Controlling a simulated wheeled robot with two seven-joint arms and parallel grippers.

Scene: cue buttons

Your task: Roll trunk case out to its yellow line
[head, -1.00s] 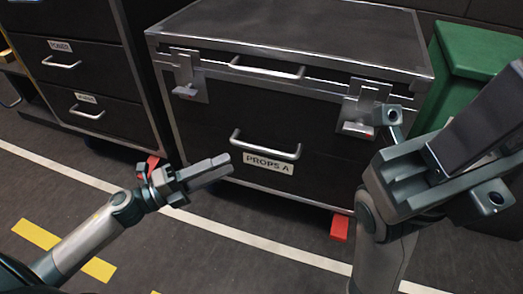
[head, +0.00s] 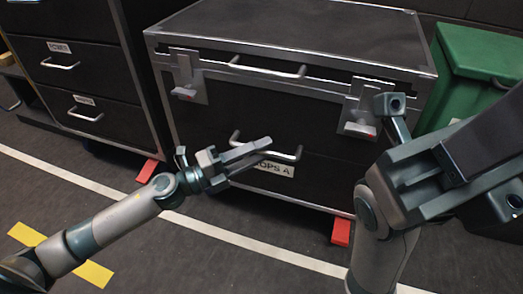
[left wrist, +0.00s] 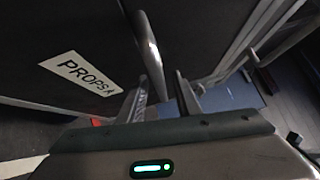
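The trunk case (head: 290,48) is a black box with metal edges, in the middle of the head view. Its front has a top handle, two latches (head: 187,78) (head: 358,112) and a lower bar handle (head: 288,156) above the PROPS A label, partly hidden by my left gripper. My left gripper (head: 258,148) is in front of that bar. In the left wrist view its fingers (left wrist: 162,98) are apart, with the bar (left wrist: 150,60) close by their gap; contact is unclear. A yellow line (head: 92,273) lies on the floor, partly behind my left arm. My right gripper (head: 475,150) is at right, fingers unclear.
Red wedges (head: 341,231) (head: 148,170) sit on the floor by the case's base. A black drawer cabinet (head: 85,75) stands at left, a green bin (head: 472,60) at right. A white line (head: 240,238) crosses the otherwise open floor in front.

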